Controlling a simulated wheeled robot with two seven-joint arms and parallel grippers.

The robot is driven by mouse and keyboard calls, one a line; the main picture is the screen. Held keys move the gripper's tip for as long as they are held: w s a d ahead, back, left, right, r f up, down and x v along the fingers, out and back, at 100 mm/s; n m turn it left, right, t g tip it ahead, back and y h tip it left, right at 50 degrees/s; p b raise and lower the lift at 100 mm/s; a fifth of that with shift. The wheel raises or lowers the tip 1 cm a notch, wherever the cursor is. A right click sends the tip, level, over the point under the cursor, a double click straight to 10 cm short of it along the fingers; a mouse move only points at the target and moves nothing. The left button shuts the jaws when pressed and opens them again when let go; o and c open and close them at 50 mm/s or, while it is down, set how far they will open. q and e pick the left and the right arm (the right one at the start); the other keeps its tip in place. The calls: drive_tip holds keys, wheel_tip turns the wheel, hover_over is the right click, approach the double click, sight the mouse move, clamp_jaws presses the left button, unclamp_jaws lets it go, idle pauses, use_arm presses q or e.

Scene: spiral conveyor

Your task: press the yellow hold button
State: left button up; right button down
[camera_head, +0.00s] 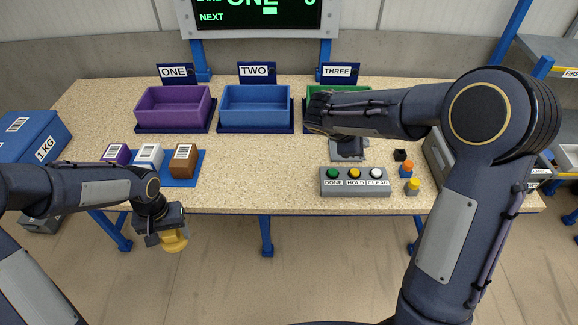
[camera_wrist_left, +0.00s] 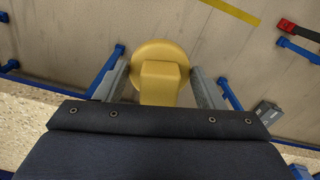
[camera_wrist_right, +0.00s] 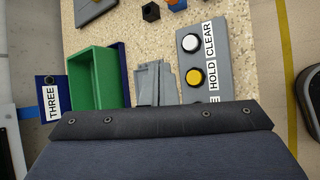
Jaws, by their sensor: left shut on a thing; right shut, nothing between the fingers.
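The grey button box (camera_head: 340,188) stands near the table's front edge with green DONE, yellow HOLD and white CLEAR buttons in a row. The yellow hold button (camera_head: 355,173) is in the middle; in the right wrist view it (camera_wrist_right: 194,77) shows beside the fingers. My right gripper (camera_head: 348,153) is shut and empty, just behind the box, apart from the button; its fingers (camera_wrist_right: 155,82) also show in the right wrist view. My left gripper (camera_head: 168,230) is shut on a yellow round-based piece with a block-like grip (camera_wrist_left: 160,60), held in front of the table edge.
Purple (camera_head: 173,108), blue (camera_head: 255,107) and green (camera_wrist_right: 92,78) bins stand along the back; my right arm partly hides the green one. Several barcoded boxes sit on a blue mat (camera_head: 187,178) at left. Small black, orange and yellow pieces (camera_head: 412,187) stand right of the button box.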

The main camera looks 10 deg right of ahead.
sight(352, 173)
use_arm(q)
drive_tip(key=shift+r, duration=0.25)
use_arm(e)
drive_tip(key=shift+w+a+f, duration=0.1)
drive_tip(key=shift+w+f, duration=0.05)
drive_tip(key=shift+w, duration=0.4)
use_arm(q)
drive_tip(key=shift+f, duration=0.1)
use_arm(e)
drive_tip(key=shift+f, duration=0.1)
use_arm(q)
wheel_tip(352, 173, down, 7)
drive_tip(key=b, duration=0.7)
use_arm(e)
wheel_tip(352, 173, down, 9)
drive_tip(key=shift+r, duration=0.15)
idle(0.8)
use_arm(q)
drive_tip(key=shift+f+b, duration=0.25)
drive_tip(key=shift+b, duration=0.1)
use_arm(e)
drive_tip(key=shift+f, duration=0.4)
